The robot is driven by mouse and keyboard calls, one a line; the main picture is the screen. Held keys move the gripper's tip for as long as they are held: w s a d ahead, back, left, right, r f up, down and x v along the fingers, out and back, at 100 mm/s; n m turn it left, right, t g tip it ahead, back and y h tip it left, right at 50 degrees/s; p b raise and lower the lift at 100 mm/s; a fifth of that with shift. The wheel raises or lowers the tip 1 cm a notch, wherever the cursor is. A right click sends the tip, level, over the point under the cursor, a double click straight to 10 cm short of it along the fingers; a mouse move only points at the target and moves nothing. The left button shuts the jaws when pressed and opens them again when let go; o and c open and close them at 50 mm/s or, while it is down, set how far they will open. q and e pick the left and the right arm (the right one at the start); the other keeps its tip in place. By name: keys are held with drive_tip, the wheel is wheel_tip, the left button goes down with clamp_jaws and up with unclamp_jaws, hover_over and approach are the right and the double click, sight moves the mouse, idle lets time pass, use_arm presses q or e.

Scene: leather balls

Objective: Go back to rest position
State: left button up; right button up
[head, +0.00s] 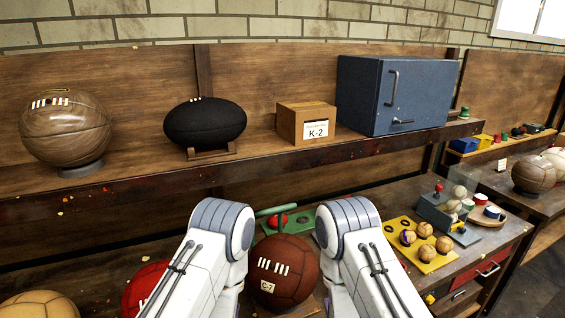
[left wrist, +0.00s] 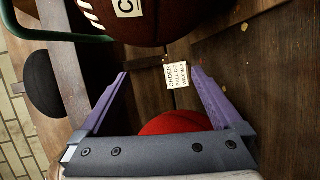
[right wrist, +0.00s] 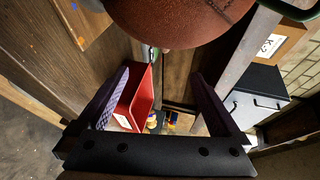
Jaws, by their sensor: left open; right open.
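In the head view my two white arms reach forward over the bench, one on each side of the brown ball labelled C-7 (head: 290,268); their gripper fingers are hidden there. In the left wrist view my left gripper (left wrist: 159,72) has its purple fingers spread with nothing held between them. The brown ball (left wrist: 150,28) is at the top, beyond the fingertips, and a red ball (left wrist: 178,124) shows behind the gripper's crossbar. In the right wrist view my right gripper (right wrist: 160,74) is also spread and empty, with the brown ball (right wrist: 180,18) above its fingertips.
The upper shelf holds a brown ball (head: 65,128), a black oval ball (head: 204,122), a K-2 box (head: 305,122) and a blue cabinet (head: 397,95). A yellow tray (head: 420,262) with small balls stands right of my right arm. An order card (left wrist: 177,77) lies near the left fingertips.

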use_arm(q)
drive_tip(key=x, duration=0.8)
use_arm(e)
drive_tip(key=x, duration=1)
use_arm(q)
drive_tip(key=shift+s, duration=0.1)
drive_tip(key=v, duration=0.8)
use_arm(e)
drive_tip(key=v, duration=1.2)
use_arm(q)
drive_tip(key=d+x, duration=0.1)
drive_tip(key=x, duration=1.1)
drive_tip(key=shift+d, duration=0.2)
use_arm(e)
drive_tip(key=a+x, duration=0.1)
drive_tip(key=x, duration=1.1)
drive_tip(key=shift+a, duration=0.25)
